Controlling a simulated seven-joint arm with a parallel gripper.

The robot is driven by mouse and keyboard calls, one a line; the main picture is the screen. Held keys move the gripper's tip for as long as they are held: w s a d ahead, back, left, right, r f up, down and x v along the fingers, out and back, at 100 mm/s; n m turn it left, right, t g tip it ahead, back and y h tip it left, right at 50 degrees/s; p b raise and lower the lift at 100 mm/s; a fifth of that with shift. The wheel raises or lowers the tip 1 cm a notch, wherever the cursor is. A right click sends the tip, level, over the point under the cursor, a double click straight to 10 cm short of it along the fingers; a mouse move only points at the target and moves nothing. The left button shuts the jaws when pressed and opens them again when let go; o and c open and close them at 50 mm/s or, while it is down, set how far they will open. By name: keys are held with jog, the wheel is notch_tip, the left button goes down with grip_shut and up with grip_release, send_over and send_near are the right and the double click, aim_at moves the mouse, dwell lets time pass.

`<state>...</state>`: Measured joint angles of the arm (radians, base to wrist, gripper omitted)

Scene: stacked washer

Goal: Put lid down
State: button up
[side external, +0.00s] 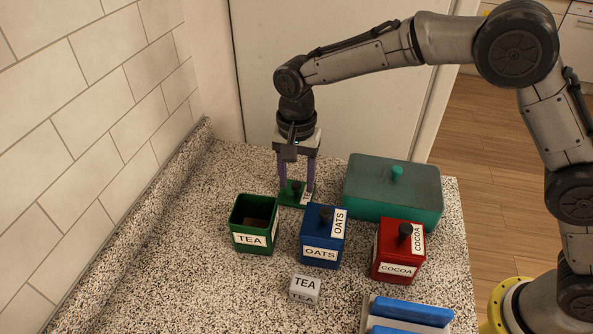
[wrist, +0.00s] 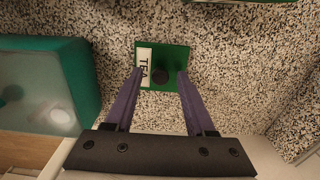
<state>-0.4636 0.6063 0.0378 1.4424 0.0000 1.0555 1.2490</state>
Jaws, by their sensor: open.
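The green lid (side external: 290,199) with a dark knob and a TEA label lies flat on the counter, behind the canisters. It also shows in the wrist view (wrist: 178,59), with its dark round knob (wrist: 160,77) between the fingertips. My gripper (side external: 297,182) points straight down over the lid, and its purple fingers (wrist: 154,80) are open on either side of the knob, apart from it. The green TEA canister (side external: 249,240) stands uncovered in front and to the left of the lid, with something brown inside.
A lidded blue OATS canister (side external: 320,250) and a lidded red COCOA canister (side external: 397,265) stand to the right. A teal lidded box (side external: 392,205) is behind them. A small TEA block (side external: 305,288) and a blue-and-white object (side external: 408,312) are in front. A tiled wall is left.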

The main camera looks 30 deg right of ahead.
aim_at(298, 183)
notch_tip(298, 183, up, 12)
jog(key=shift+r, duration=0.15)
dwell(0.3)
jog(key=s+d+r+n+t, duration=0.1)
jog(key=s+d+r+n, duration=0.1)
jog(key=s+d+r, duration=0.35)
jog(key=s+d+r+n+t, duration=0.2)
jog(key=s+d, duration=0.4)
jog(key=d, duration=0.2)
jog(key=s+d+f+n+t, duration=0.1)
jog(key=s+d+f+n, duration=0.1)
jog(key=s, duration=0.6)
jog(key=s+d+f+n+t, duration=0.1)
jog(key=s+d+f+n, duration=0.2)
jog(key=s+d+f, duration=0.2)
jog(key=s+d, duration=0.2)
jog(key=s, duration=0.2)
jog(key=shift+s+t, duration=0.15)
jog(key=shift+t, duration=0.15)
